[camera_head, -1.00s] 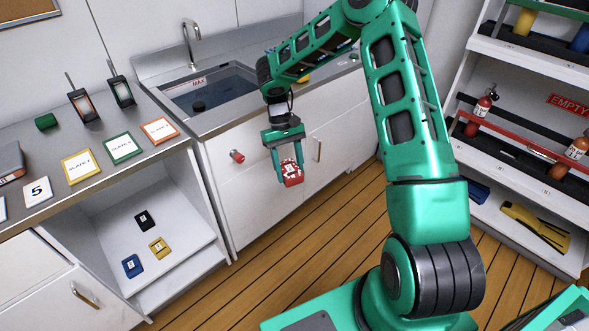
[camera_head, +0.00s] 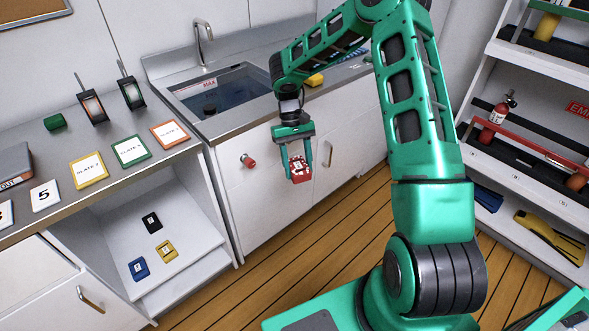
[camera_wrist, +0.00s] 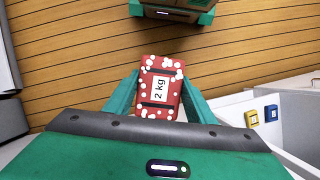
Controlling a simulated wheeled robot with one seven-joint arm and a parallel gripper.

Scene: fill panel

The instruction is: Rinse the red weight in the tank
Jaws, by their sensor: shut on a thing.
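The red weight (camera_head: 300,170) is a small block with white spots. In the wrist view its label on the red weight (camera_wrist: 161,88) reads 2 kg. My gripper (camera_head: 296,165) is shut on it and holds it in the air, in front of the white cabinet below the sink counter. The tank (camera_head: 264,79) is a basin of dark water set in the counter, with a MAX mark on its inner wall. A dark round thing (camera_head: 209,109) shows in the water. The weight hangs lower than the tank's rim, in front of it.
A red knob (camera_head: 248,161) is on the cabinet front. A tap (camera_head: 203,40) stands behind the tank. Slates, such as the green one (camera_head: 131,151), lie on the left counter. Black, yellow and blue weights lie on the shelf (camera_head: 200,215) below. A rack (camera_head: 520,140) stands right.

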